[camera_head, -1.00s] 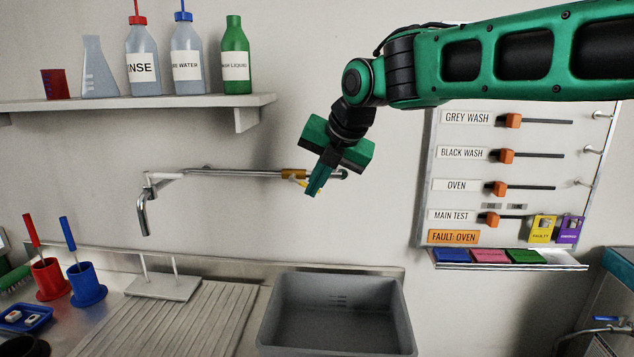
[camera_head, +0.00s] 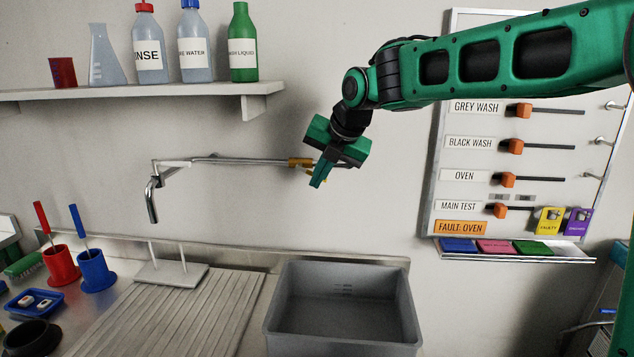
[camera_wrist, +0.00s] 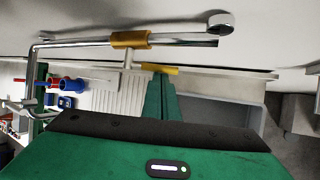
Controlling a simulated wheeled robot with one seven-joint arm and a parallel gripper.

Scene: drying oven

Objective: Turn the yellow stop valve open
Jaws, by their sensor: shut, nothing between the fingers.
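The yellow stop valve (camera_head: 300,162) sits on the thin metal pipe along the wall, left of my gripper (camera_head: 317,184). In the wrist view its brass-yellow body (camera_wrist: 130,39) is wrapped around the pipe, and a short stem leads to its yellow lever (camera_wrist: 160,69). My gripper also shows in the wrist view (camera_wrist: 160,80), with its green fingers together and empty. The fingertips are right at the lever; I cannot tell whether they touch it. In the head view the gripper hides most of the lever.
The pipe runs left to a bent spout (camera_head: 152,200) above a ribbed drainboard (camera_head: 170,310). A grey basin (camera_head: 345,338) lies below my gripper. A shelf (camera_head: 130,93) with bottles is at upper left. A status board (camera_head: 470,185) hangs on the right.

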